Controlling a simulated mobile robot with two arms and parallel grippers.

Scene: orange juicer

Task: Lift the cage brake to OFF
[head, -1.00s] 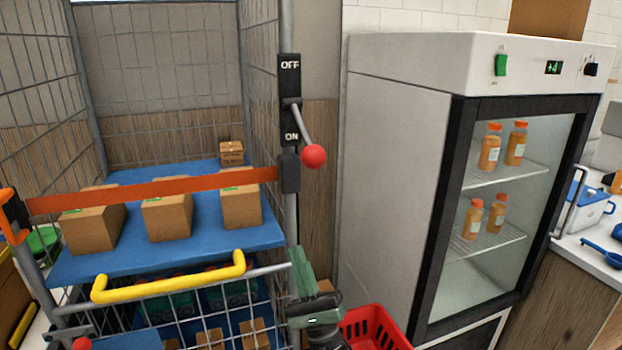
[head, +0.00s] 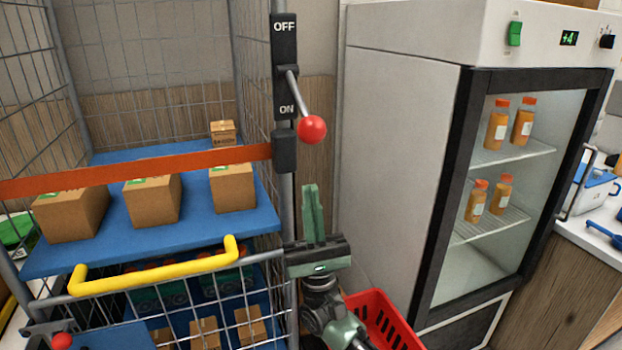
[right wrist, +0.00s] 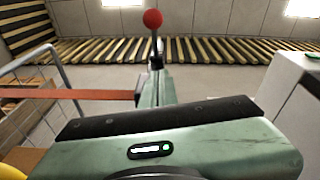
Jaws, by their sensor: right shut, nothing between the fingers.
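The cage brake is a black plate (head: 285,65) on the roll cage's right front post, marked OFF at the top and ON lower down. Its lever ends in a red ball (head: 312,130) and slants down to the right, with the ball beside and a little below the ON mark. The ball also shows at the top of the right wrist view (right wrist: 153,18). My right gripper (head: 314,190) is shut and empty, pointing up below the ball and apart from it. My left gripper is not in view.
The roll cage has blue shelves (head: 50,262) with cardboard boxes (head: 153,200), an orange strap (head: 130,170) and a yellow handle (head: 155,265). A glass-door fridge (head: 400,150) stands to the right. A red basket (head: 385,320) sits below, behind my right arm.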

